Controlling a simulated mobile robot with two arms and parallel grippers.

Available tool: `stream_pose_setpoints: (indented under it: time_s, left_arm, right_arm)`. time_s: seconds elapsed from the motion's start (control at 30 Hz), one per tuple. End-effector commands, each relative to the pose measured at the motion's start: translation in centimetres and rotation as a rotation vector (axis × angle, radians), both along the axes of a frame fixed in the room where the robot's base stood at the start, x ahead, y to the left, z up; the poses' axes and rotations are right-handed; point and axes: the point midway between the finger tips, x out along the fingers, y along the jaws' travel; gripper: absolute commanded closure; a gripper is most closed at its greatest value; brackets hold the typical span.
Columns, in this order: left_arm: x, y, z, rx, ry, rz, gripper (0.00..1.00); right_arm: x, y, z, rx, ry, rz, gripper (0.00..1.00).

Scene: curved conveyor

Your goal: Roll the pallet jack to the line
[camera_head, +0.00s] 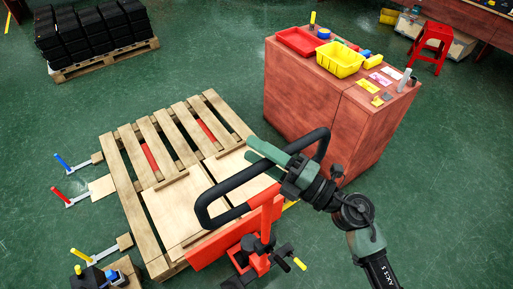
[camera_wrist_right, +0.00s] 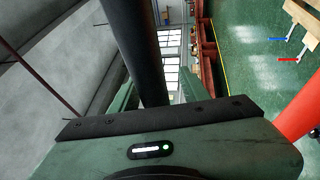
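The red pallet jack (camera_head: 222,240) stands at the near side of a wooden pallet (camera_head: 125,200). Red strips, which look like its forks, show between the pallet slats. Its black loop handle (camera_head: 232,183) rises over the pallet's near right corner. My right gripper (camera_head: 266,154) is at the handle's upper part, with its green fingers reaching across it. In the right wrist view, the black handle bar (camera_wrist_right: 138,50) runs between the two fingers (camera_wrist_right: 158,97), with a visible gap on its right side. The gripper looks open around the bar. My left gripper is out of view.
A reddish wooden cabinet (camera_head: 305,105) with a red tray and yellow bin (camera_head: 340,59) stands right of the pallet. Another pallet (camera_head: 105,60) with black stacks is at the back left. Small levered items (camera_head: 75,198) lie left of the pallet.

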Motion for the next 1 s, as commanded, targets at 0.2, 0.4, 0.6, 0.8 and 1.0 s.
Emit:
stream_pose_setpoints:
  time_s: [0.2,0.4,0.6,0.8,1.0]
  left_arm:
    - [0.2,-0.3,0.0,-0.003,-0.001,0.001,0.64]
    - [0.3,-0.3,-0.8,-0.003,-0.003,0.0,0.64]
    - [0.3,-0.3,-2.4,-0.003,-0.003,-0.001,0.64]
    - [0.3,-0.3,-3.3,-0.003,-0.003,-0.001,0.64]
    - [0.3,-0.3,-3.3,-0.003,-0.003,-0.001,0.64]
  right_arm:
    - [0.1,0.0,0.2,0.002,-0.003,-0.002,0.55]
    - [-0.5,-1.2,-0.4,-0.002,-0.003,-0.004,0.55]
    - [-2.3,-4.1,-1.3,-0.003,-0.001,-0.001,0.55]
    - [-3.5,-6.1,-1.6,-0.001,0.0,-0.002,0.55]
    - [-3.7,-6.5,-1.4,0.0,-0.001,-0.002,0.55]
